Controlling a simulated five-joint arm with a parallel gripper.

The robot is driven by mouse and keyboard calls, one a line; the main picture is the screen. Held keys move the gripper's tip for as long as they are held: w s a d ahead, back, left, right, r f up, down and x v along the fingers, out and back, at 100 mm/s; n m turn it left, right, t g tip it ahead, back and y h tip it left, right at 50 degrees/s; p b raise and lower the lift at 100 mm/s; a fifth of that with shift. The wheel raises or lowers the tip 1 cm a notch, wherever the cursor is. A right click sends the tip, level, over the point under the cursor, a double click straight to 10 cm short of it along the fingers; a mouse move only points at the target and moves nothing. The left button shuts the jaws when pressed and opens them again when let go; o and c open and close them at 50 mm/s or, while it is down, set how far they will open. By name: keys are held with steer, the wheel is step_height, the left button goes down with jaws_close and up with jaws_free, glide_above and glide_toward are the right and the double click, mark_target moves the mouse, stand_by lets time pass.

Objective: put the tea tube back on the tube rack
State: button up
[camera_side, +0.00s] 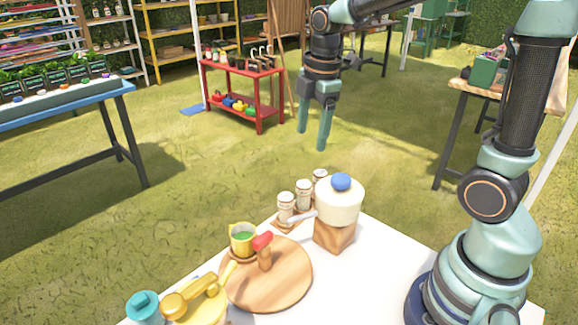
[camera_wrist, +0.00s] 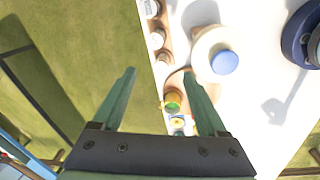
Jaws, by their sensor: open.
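My gripper (camera_side: 312,145) is open and empty, high above the far edge of the white table. Its two fingers show in the wrist view (camera_wrist: 159,73), apart, with grass and the table edge between them. Pale, labelled tubes (camera_side: 304,194) stand in a row on a wooden tube rack (camera_side: 281,224) at the table's far edge. The tubes also show in the wrist view (camera_wrist: 157,38), ahead of the fingers. I cannot tell which one is the tea tube, and no loose tube is clearly visible. The rack is partly hidden by the tubes.
A white pot (camera_side: 340,205) with a blue knob stands on a wooden block, close to the tubes. A round wooden board (camera_side: 285,285) holds a yellow cup (camera_side: 242,238) and a red-topped wooden piece (camera_side: 263,250). A yellow vessel (camera_side: 195,298) and teal jar (camera_side: 145,307) are front left.

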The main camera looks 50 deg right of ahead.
steer(key=shift+s+a+r+m+t, duration=0.65)
steer(key=shift+s+m, duration=0.85)
steer(key=shift+m, duration=0.95)
steer(key=shift+s+a+r+m+t, duration=0.45)
steer(key=shift+s+m+t, duration=0.3)
steer(key=shift+s+m, duration=1.3)
steer(key=shift+s+a+r+m+t, duration=0.4)
steer(key=shift+s+a+m+t, duration=0.45)
steer(key=shift+m, duration=2.05)
steer(key=shift+s+d, duration=0.15)
steer(key=shift+d, duration=0.1)
